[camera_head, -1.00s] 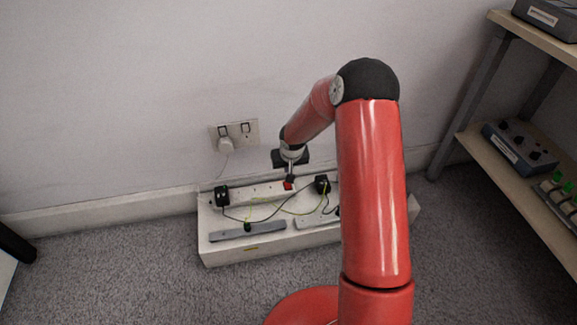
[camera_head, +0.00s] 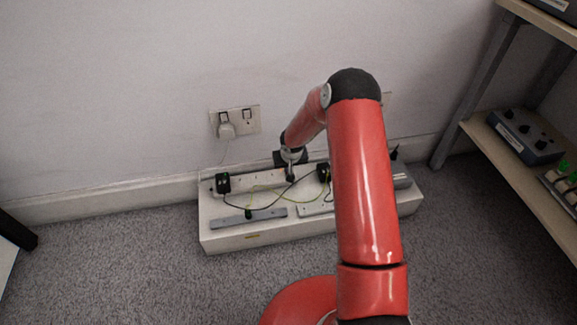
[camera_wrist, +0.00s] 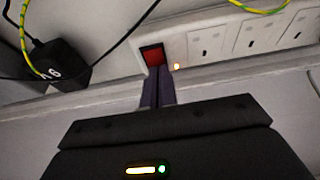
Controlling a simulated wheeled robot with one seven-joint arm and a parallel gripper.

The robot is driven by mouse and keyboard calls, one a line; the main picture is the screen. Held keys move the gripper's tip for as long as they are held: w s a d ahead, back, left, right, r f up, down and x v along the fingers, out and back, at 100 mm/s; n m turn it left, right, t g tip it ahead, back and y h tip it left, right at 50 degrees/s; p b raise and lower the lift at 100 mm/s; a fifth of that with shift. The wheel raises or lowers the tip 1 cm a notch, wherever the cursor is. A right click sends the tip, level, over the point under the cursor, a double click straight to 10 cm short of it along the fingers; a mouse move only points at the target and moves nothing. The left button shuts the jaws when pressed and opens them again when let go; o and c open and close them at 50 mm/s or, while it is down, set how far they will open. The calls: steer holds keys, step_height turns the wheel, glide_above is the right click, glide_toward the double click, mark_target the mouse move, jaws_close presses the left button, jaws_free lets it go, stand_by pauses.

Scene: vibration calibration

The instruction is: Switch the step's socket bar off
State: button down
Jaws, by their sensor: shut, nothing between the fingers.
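The white socket bar (camera_head: 258,180) lies along the back of the low white step (camera_head: 225,238) against the wall. In the wrist view the socket bar (camera_wrist: 230,42) has a red rocker switch (camera_wrist: 152,56) at its end, with a small lit amber lamp (camera_wrist: 177,67) beside it. My gripper (camera_head: 290,177) points down at that end of the bar. In the wrist view my gripper's fingers (camera_wrist: 157,75) are shut and empty, with their tips at the edge of the red switch. I cannot tell whether they touch it. The tips partly cover the switch.
A grey strip (camera_head: 250,219) and a second white bar (camera_head: 315,209) lie nearer the step's front. A wall socket (camera_head: 240,120) is above; shelves (camera_head: 510,155) stand right.

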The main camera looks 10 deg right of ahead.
steer(key=shift+r+p, duration=0.15)
steer(key=shift+p, duration=0.4)
steer(key=shift+f+b, duration=0.25)
steer(key=shift+b, duration=0.1)
steer(key=shift+s+b, duration=0.6)
steer(key=shift+s, duration=0.2)
steer(key=shift+r+p, duration=0.3)
steer(key=shift+r, duration=0.05)
steer(key=p+v, duration=0.3)
steer(key=v, duration=1)
steer(key=shift+w+r, duration=0.15)
steer(key=shift+w, duration=0.05)
